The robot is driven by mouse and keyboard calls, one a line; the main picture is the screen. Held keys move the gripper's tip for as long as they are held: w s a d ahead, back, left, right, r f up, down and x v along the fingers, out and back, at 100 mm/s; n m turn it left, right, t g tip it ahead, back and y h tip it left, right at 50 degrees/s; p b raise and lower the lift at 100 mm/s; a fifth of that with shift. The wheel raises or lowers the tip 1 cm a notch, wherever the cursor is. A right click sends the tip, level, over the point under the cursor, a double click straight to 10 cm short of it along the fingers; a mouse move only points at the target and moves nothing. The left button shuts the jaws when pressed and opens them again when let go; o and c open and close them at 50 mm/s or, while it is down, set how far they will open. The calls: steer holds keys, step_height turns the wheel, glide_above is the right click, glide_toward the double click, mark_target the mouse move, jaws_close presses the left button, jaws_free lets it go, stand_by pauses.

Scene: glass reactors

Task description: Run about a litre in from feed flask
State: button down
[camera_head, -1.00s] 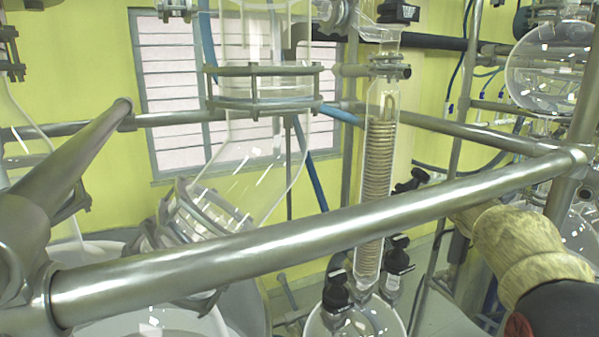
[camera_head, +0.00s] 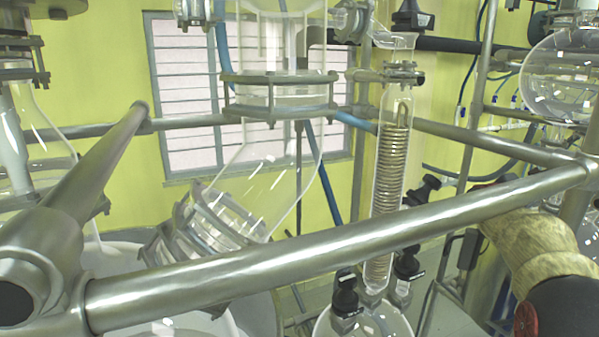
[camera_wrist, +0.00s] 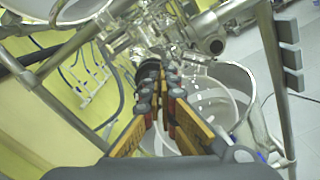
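Which vessel is the feed flask is not clear from the frames. One clear round flask (camera_head: 562,85) hangs at the upper right of the head view. Another round flask (camera_head: 385,322) with black-knobbed valves (camera_head: 345,291) is cut off at the bottom edge, under a coil condenser (camera_head: 390,165). My gripper (camera_wrist: 160,84) shows only in the wrist view. Its orange-sided fingers point forward with their tips close together. A black part (camera_wrist: 149,70) lies at or just beyond the tips; I cannot tell whether the fingers touch it.
A thick steel rail (camera_head: 330,245) crosses the head view in front of the glassware. A large clear vessel (camera_head: 275,165) stands behind it. A beige pipe-like piece (camera_head: 530,245) is at the lower right.

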steer(key=shift+r, duration=0.3)
steer(key=shift+w+a+r, duration=0.1)
steer(key=shift+w+r, duration=0.15)
steer(key=shift+r, duration=0.05)
stand_by(0.6)
steer(key=shift+w+r, duration=0.15)
steer(key=shift+w, duration=0.15)
steer(key=shift+w+a+p, duration=0.15)
steer(key=shift+w+p, duration=0.1)
steer(key=shift+p, duration=0.05)
steer(key=shift+w+a, duration=0.1)
steer(key=shift+w, duration=0.2)
steer(key=shift+w+a, duration=0.1)
steer(key=shift+w, duration=0.15)
stand_by(0.3)
